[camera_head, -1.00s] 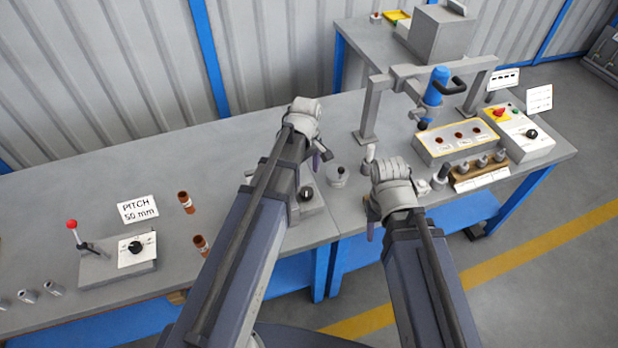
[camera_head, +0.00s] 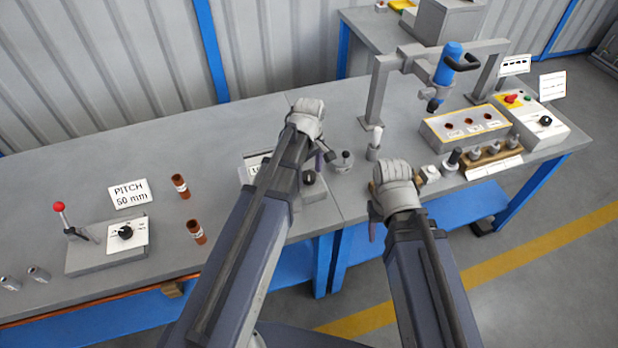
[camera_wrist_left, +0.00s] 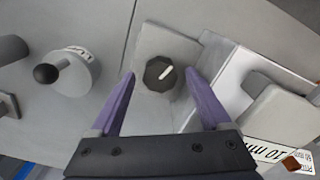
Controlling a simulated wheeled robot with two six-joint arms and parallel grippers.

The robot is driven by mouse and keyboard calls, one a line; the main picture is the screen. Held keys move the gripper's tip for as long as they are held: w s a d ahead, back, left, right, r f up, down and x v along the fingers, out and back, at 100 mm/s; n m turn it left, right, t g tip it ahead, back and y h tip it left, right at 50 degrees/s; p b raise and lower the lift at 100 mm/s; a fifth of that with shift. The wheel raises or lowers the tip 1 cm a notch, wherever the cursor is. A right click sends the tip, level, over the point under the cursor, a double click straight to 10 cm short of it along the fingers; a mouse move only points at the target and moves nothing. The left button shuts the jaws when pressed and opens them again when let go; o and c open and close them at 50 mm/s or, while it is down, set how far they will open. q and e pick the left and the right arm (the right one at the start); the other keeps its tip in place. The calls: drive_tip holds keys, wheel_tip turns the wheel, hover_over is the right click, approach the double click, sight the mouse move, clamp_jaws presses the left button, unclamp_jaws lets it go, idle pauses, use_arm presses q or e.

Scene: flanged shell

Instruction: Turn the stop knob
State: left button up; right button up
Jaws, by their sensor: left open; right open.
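A black knob with a white pointer line (camera_wrist_left: 160,73) sits on a small grey block (camera_wrist_left: 165,45) in the left wrist view. The same knob shows in the head view (camera_head: 309,178) at the bench's front, partly beside my left arm. My left gripper (camera_wrist_left: 160,76) is open, with one purple finger on each side of the knob; I cannot tell whether they touch it. In the head view my left gripper (camera_head: 320,160) is mostly hidden by its own arm. My right gripper (camera_head: 373,228) is open and empty near the bench's front edge, its fingers mostly hidden.
A round grey part with a dark ball-ended handle (camera_wrist_left: 75,72) stands left. Another knob box with a red-topped lever (camera_head: 105,245) and a control panel (camera_head: 535,125) stand further away.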

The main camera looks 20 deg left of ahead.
use_arm(q)
drive_tip(key=shift+f, duration=0.1)
clamp_jaws()
idle(0.7)
